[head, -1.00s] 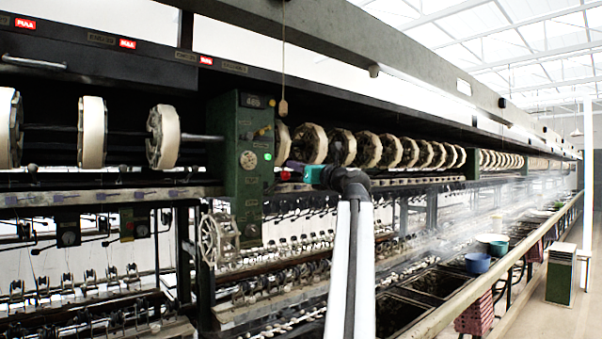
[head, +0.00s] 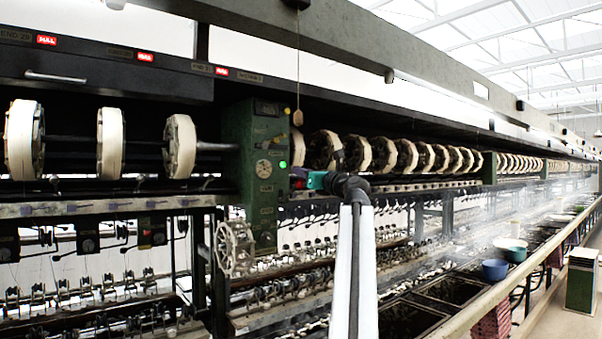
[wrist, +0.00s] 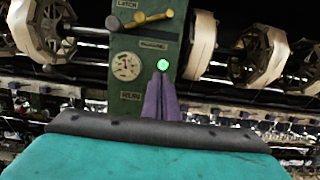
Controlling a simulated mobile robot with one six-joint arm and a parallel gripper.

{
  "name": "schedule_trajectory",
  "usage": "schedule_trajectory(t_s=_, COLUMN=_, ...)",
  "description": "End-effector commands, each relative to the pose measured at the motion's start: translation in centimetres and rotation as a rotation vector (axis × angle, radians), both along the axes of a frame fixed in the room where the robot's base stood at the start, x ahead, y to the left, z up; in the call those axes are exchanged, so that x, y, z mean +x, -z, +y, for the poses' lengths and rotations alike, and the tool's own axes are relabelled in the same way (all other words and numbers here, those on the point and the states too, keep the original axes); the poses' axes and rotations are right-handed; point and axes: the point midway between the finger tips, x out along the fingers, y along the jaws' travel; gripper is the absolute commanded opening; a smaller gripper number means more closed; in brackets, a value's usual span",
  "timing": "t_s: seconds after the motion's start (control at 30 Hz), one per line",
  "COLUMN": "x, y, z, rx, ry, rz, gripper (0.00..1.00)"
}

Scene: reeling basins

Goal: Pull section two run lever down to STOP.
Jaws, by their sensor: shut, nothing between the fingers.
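A green control panel (head: 240,165) stands between the reels; it also shows in the wrist view (wrist: 128,75). A brass-coloured lever (wrist: 145,18) lies nearly level across its upper part, with a rounded end at the right. I cannot read its section number. A lit green lamp (wrist: 163,65) sits below it, beside a "RUNNING" label (wrist: 153,46). My gripper (wrist: 161,80) has purple fingers shut together and empty. In the wrist view their tips appear just below the lamp, lower than the lever. In the head view my gripper (head: 298,179) is right of the panel.
White reels (head: 180,146) line both sides of the panel. A hanging cord with a wooden pull (head: 297,117) drops just right of it. A spoked handwheel (head: 234,248) is below. Steaming basins (head: 450,290) run along the right.

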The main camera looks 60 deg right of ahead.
Motion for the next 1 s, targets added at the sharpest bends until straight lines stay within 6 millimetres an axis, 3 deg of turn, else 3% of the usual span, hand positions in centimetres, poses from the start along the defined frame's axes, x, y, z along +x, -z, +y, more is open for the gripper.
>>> schedule_trajectory(t_s=1.0, x=-0.1, y=1.5, z=0.1, rx=0.001, ry=-0.001, rz=0.001, gripper=0.00)
